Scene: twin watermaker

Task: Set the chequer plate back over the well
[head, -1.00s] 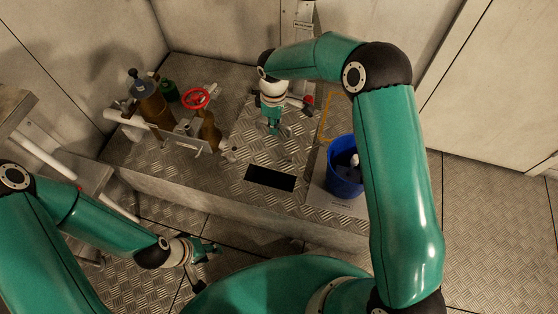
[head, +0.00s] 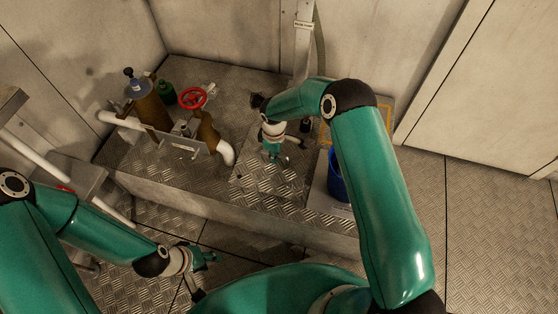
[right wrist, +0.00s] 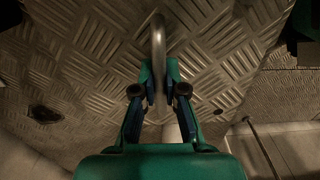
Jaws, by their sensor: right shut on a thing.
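The chequer plate (head: 270,183) is a grey treaded metal panel at the front of the raised deck in the head view. It lies over the place of the dark well opening, which no longer shows. I cannot tell if it sits flush. My right gripper (head: 272,155) is above the plate's back part, pointing down. In the right wrist view my right gripper (right wrist: 159,95) is shut on the plate's curved metal handle (right wrist: 159,45). My left gripper (head: 208,272) is empty, fingers apart, low in front of the deck.
A red handwheel (head: 193,98), brown pipework and a white pipe (head: 226,153) stand left of the plate. A blue bucket (head: 337,184) stands right of it, partly behind my right arm. The deck's front edge (head: 230,204) drops to the floor.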

